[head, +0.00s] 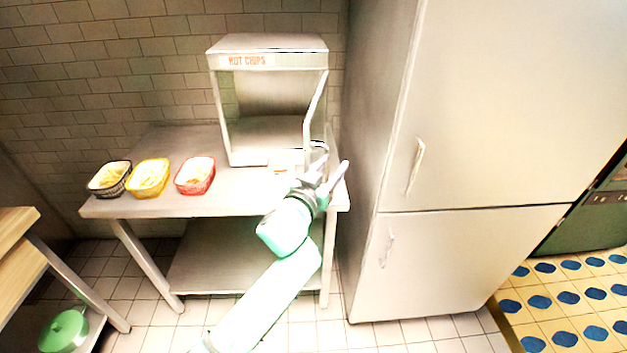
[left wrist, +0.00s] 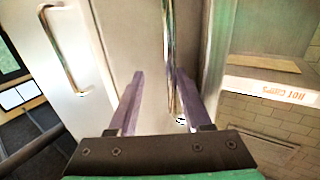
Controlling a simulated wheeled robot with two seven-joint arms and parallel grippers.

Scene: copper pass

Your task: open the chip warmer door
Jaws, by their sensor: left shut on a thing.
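The chip warmer (head: 268,44) is a pale metal box with a "HOT CHIPS" sign, standing at the back right of the steel table. Its door (head: 314,100) shows nearly edge-on at the right side and appears swung outward, with the front looking open. My left gripper (head: 332,158) is at the door's lower right. In the left wrist view, a shiny upright bar, seemingly the door handle (left wrist: 168,45), runs between the fingers of my left gripper (left wrist: 158,80). The gripper is shut on it, though the contact is hard to see. My right gripper is out of view.
A tall fridge (head: 470,110) with two handles stands close to the right of the steel table (head: 135,207). A black-patterned basket (head: 109,180), a yellow basket (head: 148,178) and a red basket (head: 195,176) of chips stand on the table's left part. A wooden counter is at far left.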

